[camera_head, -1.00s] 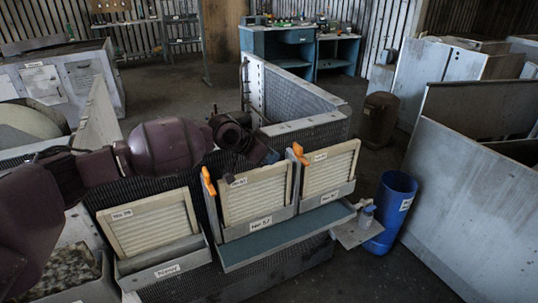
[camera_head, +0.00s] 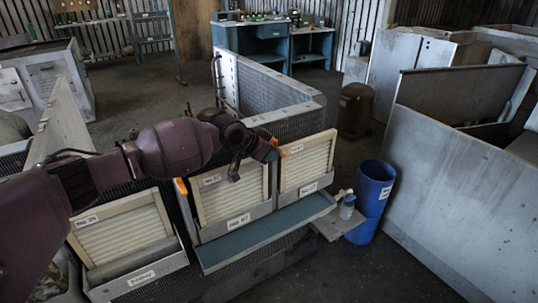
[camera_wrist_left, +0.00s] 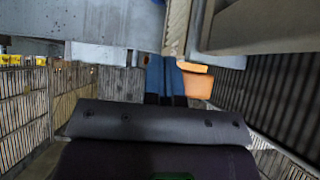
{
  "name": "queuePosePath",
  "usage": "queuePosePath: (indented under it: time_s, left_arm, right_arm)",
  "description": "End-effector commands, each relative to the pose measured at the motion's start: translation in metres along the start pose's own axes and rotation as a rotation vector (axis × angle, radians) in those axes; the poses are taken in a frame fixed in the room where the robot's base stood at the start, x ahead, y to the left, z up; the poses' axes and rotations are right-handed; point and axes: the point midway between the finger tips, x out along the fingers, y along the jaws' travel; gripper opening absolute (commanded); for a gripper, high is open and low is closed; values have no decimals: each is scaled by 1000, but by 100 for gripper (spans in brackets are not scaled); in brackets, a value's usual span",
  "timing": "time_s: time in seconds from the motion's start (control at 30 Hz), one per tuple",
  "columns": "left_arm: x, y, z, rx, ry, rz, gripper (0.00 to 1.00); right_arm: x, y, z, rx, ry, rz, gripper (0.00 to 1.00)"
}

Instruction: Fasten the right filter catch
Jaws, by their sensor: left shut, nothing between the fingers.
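The right filter catch (camera_head: 281,154), an orange lever, is at the upper left corner of the right filter (camera_head: 305,163) and is partly hidden by my gripper. My left gripper (camera_head: 272,151) is shut and empty, its blue fingertips right beside the catch. In the left wrist view the shut fingers (camera_wrist_left: 165,76) are just left of the orange catch (camera_wrist_left: 196,84); I cannot tell whether they touch. Another orange catch (camera_head: 181,187) stands at the left edge of the middle filter (camera_head: 230,193). My right gripper is out of view.
A teal shelf (camera_head: 265,234) runs below the two filters. A small bottle (camera_head: 347,206) stands on a ledge next to a blue bin (camera_head: 371,190). Another framed filter (camera_head: 120,230) leans in a tray at the left. Grey panels (camera_head: 460,180) stand at the right.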

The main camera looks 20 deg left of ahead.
Motion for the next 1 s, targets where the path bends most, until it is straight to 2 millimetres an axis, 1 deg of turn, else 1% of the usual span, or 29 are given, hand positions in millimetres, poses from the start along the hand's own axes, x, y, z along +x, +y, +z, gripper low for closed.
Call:
queuePosePath:
  time_s: [0.23,0.4,0.63,1.0]
  left_arm:
    - [-1,0,-1,-2,1,-3,0]
    - [-3,2,-6,-20,5,-27,0]
    - [0,2,-4,-43,3,-49,0]
    - [2,4,-7,-80,4,-91,0]
  right_arm:
    - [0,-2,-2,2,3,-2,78]
    - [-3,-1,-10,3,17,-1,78]
    - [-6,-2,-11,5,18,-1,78]
    - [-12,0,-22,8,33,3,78]
